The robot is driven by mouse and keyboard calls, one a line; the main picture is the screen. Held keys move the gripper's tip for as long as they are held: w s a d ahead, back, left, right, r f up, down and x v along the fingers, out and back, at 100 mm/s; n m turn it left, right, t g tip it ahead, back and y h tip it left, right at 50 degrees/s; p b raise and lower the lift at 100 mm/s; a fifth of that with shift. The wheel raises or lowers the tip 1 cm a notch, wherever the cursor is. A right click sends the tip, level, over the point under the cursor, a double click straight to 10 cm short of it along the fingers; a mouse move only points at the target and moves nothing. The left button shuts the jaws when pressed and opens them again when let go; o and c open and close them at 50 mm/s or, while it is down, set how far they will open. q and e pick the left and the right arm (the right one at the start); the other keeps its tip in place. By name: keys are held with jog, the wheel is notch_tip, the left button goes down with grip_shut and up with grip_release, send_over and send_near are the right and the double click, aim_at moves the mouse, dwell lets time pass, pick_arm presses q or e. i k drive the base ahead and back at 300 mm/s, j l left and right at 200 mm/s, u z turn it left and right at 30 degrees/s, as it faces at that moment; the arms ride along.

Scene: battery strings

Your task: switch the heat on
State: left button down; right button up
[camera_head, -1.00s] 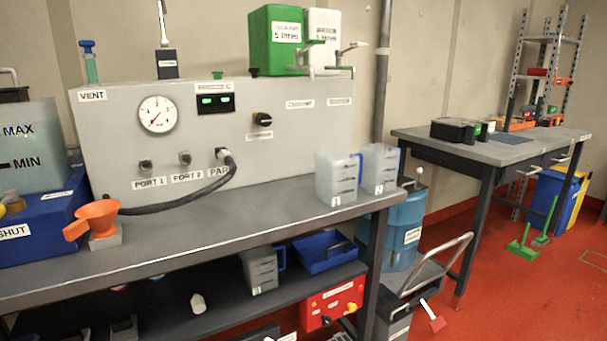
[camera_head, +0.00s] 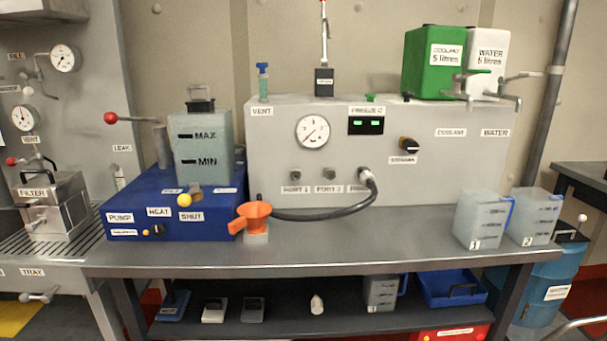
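A blue unit (camera_head: 165,251) stands on the left part of the bench. Its front carries a HEAT label (camera_head: 159,212) between a PUMP label (camera_head: 120,218) and a SHUT label (camera_head: 191,216). A small dark knob (camera_head: 158,230) sits just below the HEAT label, with a small orange spot (camera_head: 146,232) to its left. The knob's setting is too small to tell. A yellow ball-ended handle (camera_head: 185,200) is above SHUT. A translucent tank marked MAX and MIN (camera_head: 203,148) stands on top of the unit. Neither of my grippers is in view.
A black hose (camera_head: 325,214) runs along the grey panel (camera_head: 420,175). Two numbered jugs (camera_head: 481,221) stand at the right end. A red-knobbed lever (camera_head: 110,117) juts out left of the tank. The bench middle is clear.

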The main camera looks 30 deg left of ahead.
aim_at(157, 230)
jog(key=u, duration=1.55)
